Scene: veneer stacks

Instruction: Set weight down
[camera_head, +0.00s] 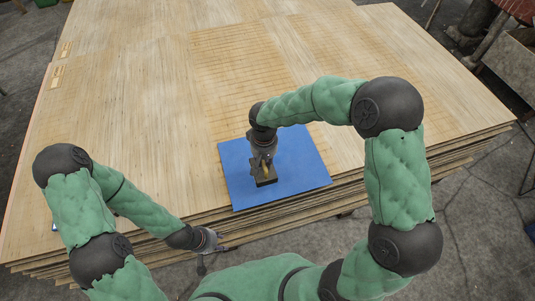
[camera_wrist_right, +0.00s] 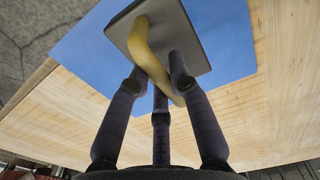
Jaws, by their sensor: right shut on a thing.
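The weight is a dark block with a yellow handle (camera_head: 266,180), over the blue mat (camera_head: 237,182) in the head view. My right gripper (camera_head: 265,165) reaches down to it and is shut on its handle. In the right wrist view the gripper's fingers (camera_wrist_right: 165,85) close around the yellow handle (camera_wrist_right: 143,45), with the grey block (camera_wrist_right: 190,25) beyond it. I cannot tell whether the block touches the mat or hangs just above it. My left gripper (camera_head: 212,243) is low at the front edge of the stack, away from the weight; its finger opening is too small to tell.
The blue mat lies on a wide stack of veneer sheets (camera_head: 130,100), near its front edge. Bare wood surrounds the mat to the left and behind. Concrete floor (camera_head: 480,200) lies to the right. A dark bench or machine (camera_head: 510,65) stands at the upper right.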

